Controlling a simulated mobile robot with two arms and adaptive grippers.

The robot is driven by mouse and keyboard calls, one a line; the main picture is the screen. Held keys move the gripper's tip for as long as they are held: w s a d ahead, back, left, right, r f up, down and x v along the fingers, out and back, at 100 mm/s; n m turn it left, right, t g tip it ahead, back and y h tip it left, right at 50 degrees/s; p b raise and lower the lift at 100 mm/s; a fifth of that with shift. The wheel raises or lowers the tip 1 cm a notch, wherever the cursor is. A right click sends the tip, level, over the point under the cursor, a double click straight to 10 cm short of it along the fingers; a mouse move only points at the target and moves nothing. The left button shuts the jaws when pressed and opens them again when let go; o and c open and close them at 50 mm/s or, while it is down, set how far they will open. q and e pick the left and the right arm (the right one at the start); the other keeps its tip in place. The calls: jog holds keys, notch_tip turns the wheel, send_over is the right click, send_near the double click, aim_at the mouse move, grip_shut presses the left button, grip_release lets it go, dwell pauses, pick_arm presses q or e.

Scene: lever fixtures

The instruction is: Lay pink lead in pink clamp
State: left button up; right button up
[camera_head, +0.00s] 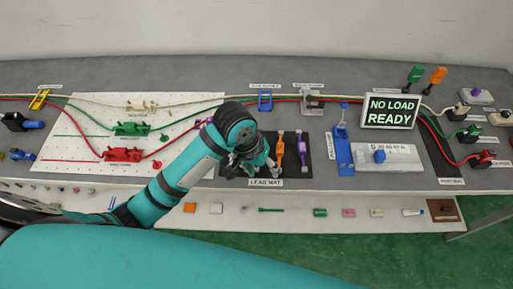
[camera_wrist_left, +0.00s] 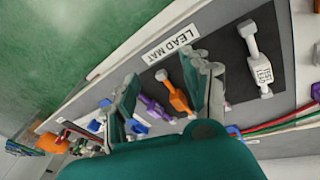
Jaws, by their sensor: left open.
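My left gripper (camera_head: 262,166) is over the dark lead mat (camera_head: 302,177). In the left wrist view its two fingers (camera_wrist_left: 163,85) are spread, with nothing held between them. An orange lead (camera_head: 280,150) lies on the mat just right of the gripper; it shows beyond the fingers in the wrist view (camera_wrist_left: 175,95). A purple lead (camera_head: 302,148) lies beside it. A white-looking lead (camera_wrist_left: 258,60) with a label lies on the mat outside the fingers. I cannot make out a pink lead. A purplish fixture (camera_head: 203,123) is partly hidden behind my arm; I cannot tell whether it is the pink clamp.
A green clamp (camera_head: 131,129) and a red clamp (camera_head: 123,155) stand on the white pegboard (camera_head: 75,125). A blue fixture (camera_head: 341,150) and a sign reading NO LOAD READY (camera_head: 392,112) stand right of the mat. Several small items lie on the lower front ledge (camera_head: 285,217).

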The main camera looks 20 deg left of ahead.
pick_arm(q)
jog(key=w+a+r+n+g+y, duration=0.1)
jog(key=w+a+r+n, duration=0.15)
jog(key=w+r, duration=0.25)
jog(key=w+a+r+n+g+y, duration=0.1)
jog(key=w+a+r+n+y, duration=0.15)
jog(key=w+r, duration=0.25)
jog(key=shift+m+h, duration=0.35)
jog(key=shift+m, duration=0.05)
jog(key=f, duration=0.3)
jog(key=f+p, duration=0.1)
jog(key=f, duration=0.7)
jog(key=shift+w+a+f, duration=0.2)
jog(key=shift+a, duration=0.05)
jog(key=shift+s+d+f+p, duration=0.15)
jog(key=shift+f+p, duration=0.25)
jog(key=shift+f, duration=1)
jog(key=shift+w+d+f+p, duration=0.1)
jog(key=shift+f+p, duration=0.3)
jog(key=shift+f, duration=0.95)
grip_shut()
